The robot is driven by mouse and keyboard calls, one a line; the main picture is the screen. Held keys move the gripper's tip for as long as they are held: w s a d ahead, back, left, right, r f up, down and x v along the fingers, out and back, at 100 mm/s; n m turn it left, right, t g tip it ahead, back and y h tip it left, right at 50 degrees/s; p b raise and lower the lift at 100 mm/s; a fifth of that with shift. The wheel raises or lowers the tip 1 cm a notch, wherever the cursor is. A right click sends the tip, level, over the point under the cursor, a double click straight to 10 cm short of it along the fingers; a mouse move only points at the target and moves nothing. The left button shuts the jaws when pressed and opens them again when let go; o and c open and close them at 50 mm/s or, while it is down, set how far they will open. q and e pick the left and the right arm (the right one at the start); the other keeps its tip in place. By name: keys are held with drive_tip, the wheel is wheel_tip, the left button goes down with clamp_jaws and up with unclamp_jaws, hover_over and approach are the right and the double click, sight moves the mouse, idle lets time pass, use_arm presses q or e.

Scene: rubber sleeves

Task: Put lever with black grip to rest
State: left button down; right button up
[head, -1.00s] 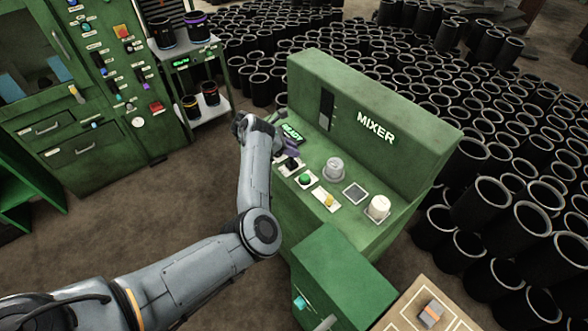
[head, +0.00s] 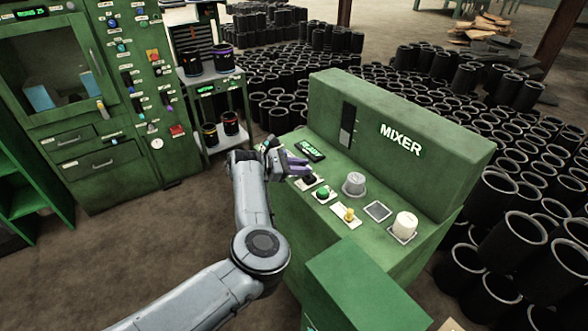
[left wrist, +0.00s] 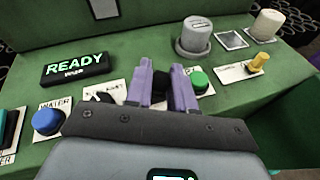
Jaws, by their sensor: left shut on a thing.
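The lever with the black grip (head: 309,180) stands on a white plate on the green mixer's (head: 345,95) sloping panel, left of a green button (head: 323,192). My left gripper (head: 298,173), with purple fingers, is at this lever and shut on its grip. In the left wrist view my left gripper (left wrist: 162,88) has a dark piece between its fingers; the fingers and gripper body hide most of the lever, so its exact tilt cannot be told. My right gripper is not in view.
A READY display (left wrist: 76,66) and a blue button (left wrist: 47,121) sit left of the fingers. A grey knob (head: 354,184), a yellow switch (head: 349,214) and a white knob (head: 404,226) are to the right. A green control cabinet (head: 100,100) stands at the left.

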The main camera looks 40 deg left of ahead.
use_arm(q)
drive_tip(key=c, duration=1)
unclamp_jaws()
drive_tip(key=shift+o, duration=0.2)
drive_tip(key=shift+s, duration=0.1)
drive_tip(key=shift+s+a+r, duration=0.15)
drive_tip(key=shift+s+a, duration=0.2)
drive_tip(key=p+v, duration=0.2)
drive_tip(key=v, duration=0.7)
drive_tip(key=shift+s+a, duration=0.2)
drive_tip(key=shift+s, duration=0.1)
